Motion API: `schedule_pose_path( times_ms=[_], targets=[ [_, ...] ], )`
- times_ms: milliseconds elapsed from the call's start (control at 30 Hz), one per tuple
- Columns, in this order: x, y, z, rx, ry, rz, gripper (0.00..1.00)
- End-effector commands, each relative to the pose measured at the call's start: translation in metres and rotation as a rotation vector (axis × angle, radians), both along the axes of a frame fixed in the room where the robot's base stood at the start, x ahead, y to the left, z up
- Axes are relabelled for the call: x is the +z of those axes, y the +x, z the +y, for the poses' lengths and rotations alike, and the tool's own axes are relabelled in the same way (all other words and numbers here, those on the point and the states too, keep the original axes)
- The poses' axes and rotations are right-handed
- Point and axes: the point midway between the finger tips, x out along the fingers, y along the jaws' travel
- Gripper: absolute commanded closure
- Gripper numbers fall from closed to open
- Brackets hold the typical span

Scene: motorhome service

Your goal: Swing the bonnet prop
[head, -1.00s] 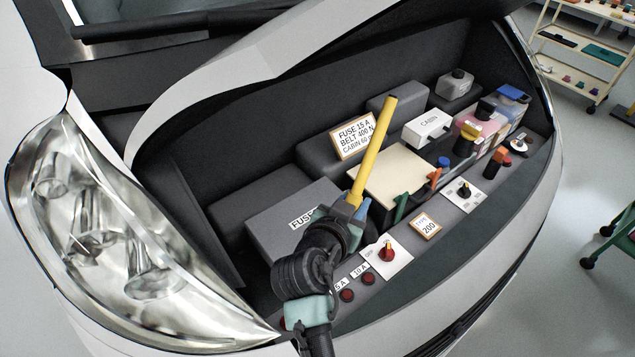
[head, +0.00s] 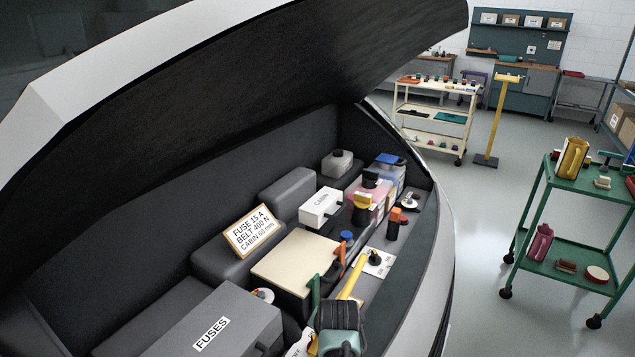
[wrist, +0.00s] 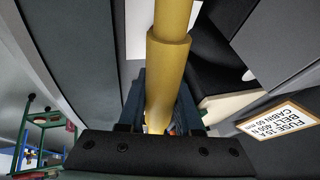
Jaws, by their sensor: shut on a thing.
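The bonnet prop (head: 352,277) is a yellow rod, seen short and slanting in the head view just beyond my arm. In the wrist view the prop (wrist: 168,75) is a thick yellow tube with a stepped collar, running between my jaws. My gripper (wrist: 160,115) is shut on it; in the head view my own arm hides the jaws. The bonnet (head: 270,85) stands raised over the engine bay, its dark underside showing. The prop's far end is cut off in the wrist view, and its lower end is hidden.
The bay holds a grey FUSES box (head: 215,330), a beige-topped box (head: 295,262), a white CABIN box (head: 320,205), bottles and a black knob (head: 375,258).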

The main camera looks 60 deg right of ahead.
Motion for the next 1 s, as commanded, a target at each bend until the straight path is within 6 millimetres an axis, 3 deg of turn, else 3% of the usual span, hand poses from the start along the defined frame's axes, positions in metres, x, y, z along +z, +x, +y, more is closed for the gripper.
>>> schedule_pose_path(
  times_ms=[167, 600, 633, 767, 1000],
  targets=[
    [-0.0125, -0.0033, -0.0017, -0.008, 0.034, 0.002, 1.00],
    [-0.0140, -0.0038, -0.0015, -0.009, 0.041, 0.004, 1.00],
    [-0.0140, -0.0038, -0.0014, -0.009, 0.041, 0.004, 0.64],
    [-0.0139, -0.0037, -0.0015, -0.009, 0.041, 0.003, 0.40],
    [-0.0136, -0.0035, -0.0016, -0.009, 0.041, 0.003, 0.37]
  ],
)
